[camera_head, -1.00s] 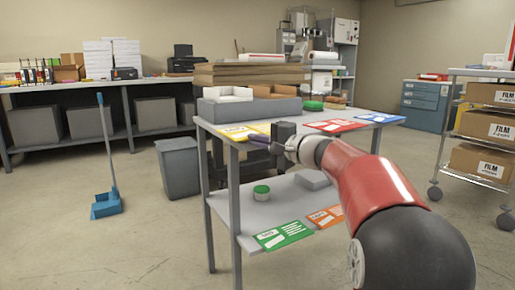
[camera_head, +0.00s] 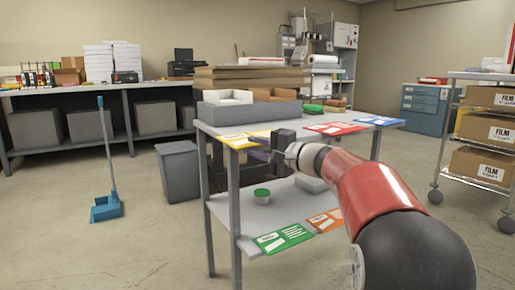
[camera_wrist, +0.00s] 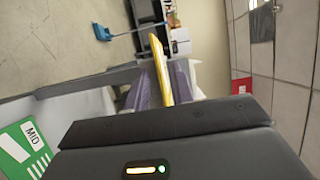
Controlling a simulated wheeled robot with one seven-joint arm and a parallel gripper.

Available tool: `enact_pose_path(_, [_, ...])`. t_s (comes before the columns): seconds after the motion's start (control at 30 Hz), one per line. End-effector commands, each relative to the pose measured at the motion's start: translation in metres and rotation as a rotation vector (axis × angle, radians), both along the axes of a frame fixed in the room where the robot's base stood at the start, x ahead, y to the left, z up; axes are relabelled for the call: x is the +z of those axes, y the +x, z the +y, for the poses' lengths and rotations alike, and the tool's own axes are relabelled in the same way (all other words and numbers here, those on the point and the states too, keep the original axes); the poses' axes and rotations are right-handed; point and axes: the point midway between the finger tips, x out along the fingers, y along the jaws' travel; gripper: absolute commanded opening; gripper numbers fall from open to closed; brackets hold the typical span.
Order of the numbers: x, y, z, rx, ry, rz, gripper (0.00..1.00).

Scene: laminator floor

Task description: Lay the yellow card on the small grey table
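The yellow card (camera_head: 242,140) lies at the front left corner of the top of a grey two-level table (camera_head: 236,180), with its front part at the table edge. My gripper (camera_head: 259,153) is at that front edge, beside the card's right part. In the wrist view the yellow card (camera_wrist: 160,70) shows nearly edge-on as a strip between my two purple-grey fingers (camera_wrist: 163,88). The fingers stand apart on either side of it; firm contact does not show. I cannot tell whether this table is the small grey one.
A red card (camera_head: 335,128) and a blue card (camera_head: 380,120) lie farther right on the top. A grey tray (camera_head: 250,111) stands behind. The lower shelf holds a green card (camera_head: 284,238), an orange card (camera_head: 325,220) and a green-topped tub (camera_head: 262,196).

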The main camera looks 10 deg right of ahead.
Motion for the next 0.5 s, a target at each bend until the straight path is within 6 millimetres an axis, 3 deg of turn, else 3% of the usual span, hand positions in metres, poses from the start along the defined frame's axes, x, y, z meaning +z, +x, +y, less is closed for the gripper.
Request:
enact_pose_path(0.17, [0.002, -0.013, -0.013, -0.004, 0.0, 0.0, 0.24])
enact_pose_path(0.5, [0.002, -0.069, -0.059, -0.004, 0.0, 0.0, 0.24])
